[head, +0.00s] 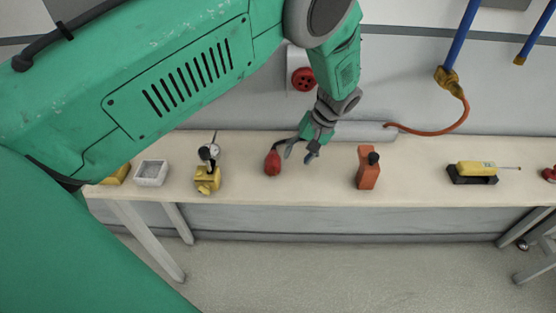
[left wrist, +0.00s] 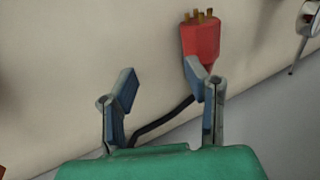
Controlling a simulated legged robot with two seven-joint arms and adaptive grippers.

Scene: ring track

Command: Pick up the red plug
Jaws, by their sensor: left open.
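The red plug (head: 272,163) lies on the long pale table, just left of my left gripper in the head view. In the left wrist view the red plug (left wrist: 201,40) shows brass prongs pointing up and a black cable running down from it behind the fingers. My left gripper (head: 300,154) is open, its fingers pointing down near the table. In the left wrist view the left gripper (left wrist: 160,85) has nothing between its fingers; the plug appears beyond the right fingertip, which overlaps its lower edge. Whether they touch cannot be told. My right gripper is not in view.
On the table (head: 325,190) stand a yellow device with a gauge (head: 207,178), a white tray (head: 151,173), an orange block with a black knob (head: 367,168) and a yellow tool in a black holder (head: 473,172). A red round socket (head: 303,79) is on the wall behind.

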